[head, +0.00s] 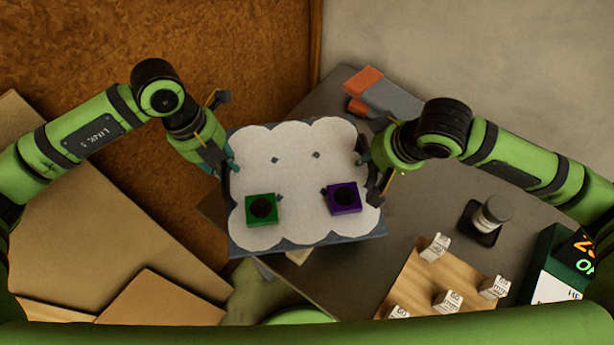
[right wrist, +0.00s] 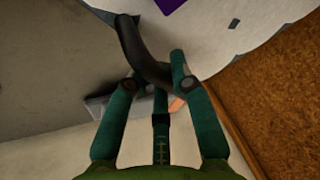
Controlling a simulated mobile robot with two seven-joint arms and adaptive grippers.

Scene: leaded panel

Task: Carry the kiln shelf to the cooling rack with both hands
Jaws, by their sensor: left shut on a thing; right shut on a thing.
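The kiln shelf (head: 305,240) is a blue-grey board with a white scalloped top and a dark handle on each side. It carries a green square block (head: 251,208) and a purple square block (head: 336,198), each with a dark round top. My left gripper (head: 229,166) is shut on its left handle. My right gripper (head: 370,172) is shut on its right handle. In the right wrist view the teal fingers (right wrist: 155,82) close around the dark curved handle (right wrist: 133,45). The shelf looks roughly level in front of me. I cannot make out a cooling rack.
A grey table (head: 425,220) lies beneath and to the right. On it are a red-and-grey tool (head: 385,95), a lidded jar (head: 490,216), a wooden board (head: 415,285) with several white labelled blocks, and a dark green box (head: 560,270). Tan panels (head: 90,220) lie at left.

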